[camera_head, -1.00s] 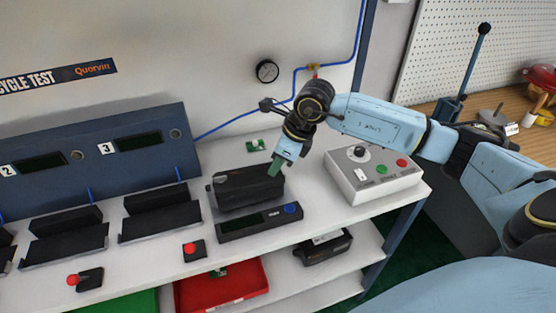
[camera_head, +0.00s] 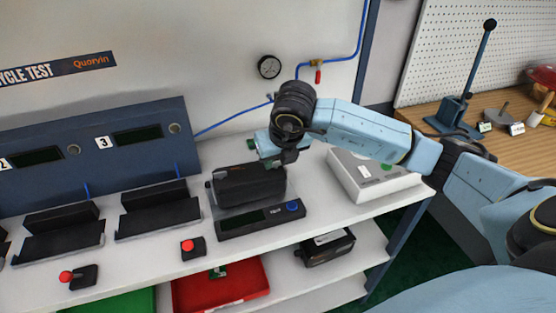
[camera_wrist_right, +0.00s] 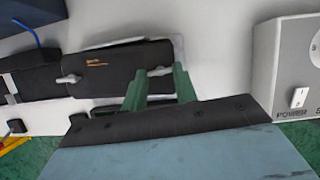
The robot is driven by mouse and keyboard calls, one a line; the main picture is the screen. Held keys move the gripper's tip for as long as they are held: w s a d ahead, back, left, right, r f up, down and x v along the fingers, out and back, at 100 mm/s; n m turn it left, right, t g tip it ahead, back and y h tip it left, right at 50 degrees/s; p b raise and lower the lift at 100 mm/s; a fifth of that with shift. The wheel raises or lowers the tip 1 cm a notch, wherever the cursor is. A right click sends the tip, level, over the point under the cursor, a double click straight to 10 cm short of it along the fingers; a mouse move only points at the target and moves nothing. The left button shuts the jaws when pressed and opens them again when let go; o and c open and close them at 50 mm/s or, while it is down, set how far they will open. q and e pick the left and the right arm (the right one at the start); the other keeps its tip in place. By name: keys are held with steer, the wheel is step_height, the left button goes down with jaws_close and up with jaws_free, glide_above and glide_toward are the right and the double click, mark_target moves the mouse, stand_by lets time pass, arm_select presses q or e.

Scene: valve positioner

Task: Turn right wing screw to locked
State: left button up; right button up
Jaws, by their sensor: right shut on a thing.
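A black valve positioner box (camera_head: 248,188) sits on a dark device with a display and a blue button on the white bench. The box also shows in the right wrist view (camera_wrist_right: 118,66). A silver left wing screw (camera_wrist_right: 69,78) is on its left part. The right wing screw (camera_wrist_right: 160,71) is at its right end, between the green fingertips of my right gripper (camera_wrist_right: 158,75), which is shut on it. In the head view, my right gripper (camera_head: 274,150) is at the box's right end, and the wrist hides the screw. My left gripper is not in view.
A grey control box (camera_head: 372,180) with buttons stands right of the device, partly under my right arm. A red-button switch (camera_head: 193,249) is at the bench's front edge. A red bin (camera_head: 222,285) is on the lower shelf. A gauge (camera_head: 269,67) is on the wall.

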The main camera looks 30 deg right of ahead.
steer(key=shift+m, duration=0.4)
steer(key=shift+m+h, duration=0.3)
steer(key=shift+m, duration=0.1)
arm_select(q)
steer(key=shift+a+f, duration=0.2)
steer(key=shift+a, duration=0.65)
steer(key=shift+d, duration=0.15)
arm_select(e)
steer(key=o, duration=1)
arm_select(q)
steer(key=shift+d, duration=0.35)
arm_select(e)
steer(key=shift+a+r, duration=0.1)
